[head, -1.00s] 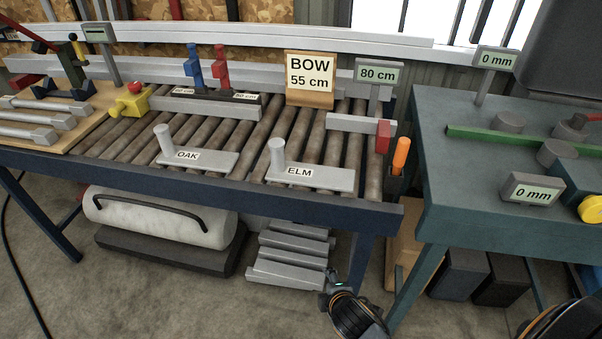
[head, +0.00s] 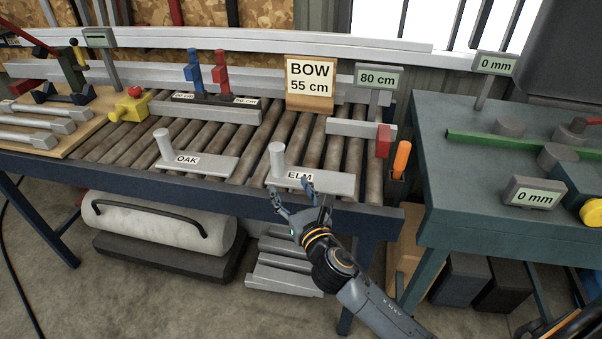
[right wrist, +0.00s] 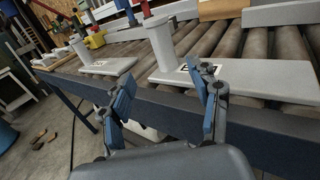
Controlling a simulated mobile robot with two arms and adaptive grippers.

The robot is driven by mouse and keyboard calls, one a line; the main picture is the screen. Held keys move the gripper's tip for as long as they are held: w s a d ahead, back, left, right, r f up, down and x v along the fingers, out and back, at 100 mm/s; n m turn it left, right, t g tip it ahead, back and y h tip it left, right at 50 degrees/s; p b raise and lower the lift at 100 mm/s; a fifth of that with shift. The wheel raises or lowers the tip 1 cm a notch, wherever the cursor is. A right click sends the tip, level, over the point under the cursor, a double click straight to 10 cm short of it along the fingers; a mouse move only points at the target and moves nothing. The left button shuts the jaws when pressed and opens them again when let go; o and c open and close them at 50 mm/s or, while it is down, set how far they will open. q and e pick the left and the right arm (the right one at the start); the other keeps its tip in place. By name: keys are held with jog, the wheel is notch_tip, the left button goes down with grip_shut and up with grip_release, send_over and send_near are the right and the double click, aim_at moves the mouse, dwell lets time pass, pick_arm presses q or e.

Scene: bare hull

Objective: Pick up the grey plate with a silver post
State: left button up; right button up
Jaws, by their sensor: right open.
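Two grey plates with silver posts lie on the roller table. The plate labelled ELM (head: 335,183) has its upright post (head: 277,161) at its left end. The plate labelled OAK (head: 210,165) lies to its left, also with a post (head: 164,148) at its left end. My right gripper (head: 291,190) is open and empty at the table's front edge, by the ELM plate. In the right wrist view the ELM plate (right wrist: 255,80) and its post (right wrist: 160,42) are just beyond the open fingers, which partly cover the label. My left gripper is not in view.
The table's blue front rail (head: 180,184) runs below the plates. Behind them stand a BOW 55 cm sign (head: 310,82), blue and red clamps (head: 221,72) and an 80 cm display (head: 378,75). An orange handle (head: 401,155) stands to the right, before a green-grey bench (head: 470,210).

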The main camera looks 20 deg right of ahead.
aim_at(280, 166)
jog(key=w, duration=0.5)
jog(key=shift+w, duration=0.1)
jog(key=shift+w+d+f, duration=0.1)
jog(key=shift+w+d, duration=0.05)
jog(key=shift+w, duration=1.45)
jog(key=shift+w+d+f, duration=0.1)
jog(key=shift+w, duration=1.45)
jog(key=shift+s, duration=0.1)
grip_shut()
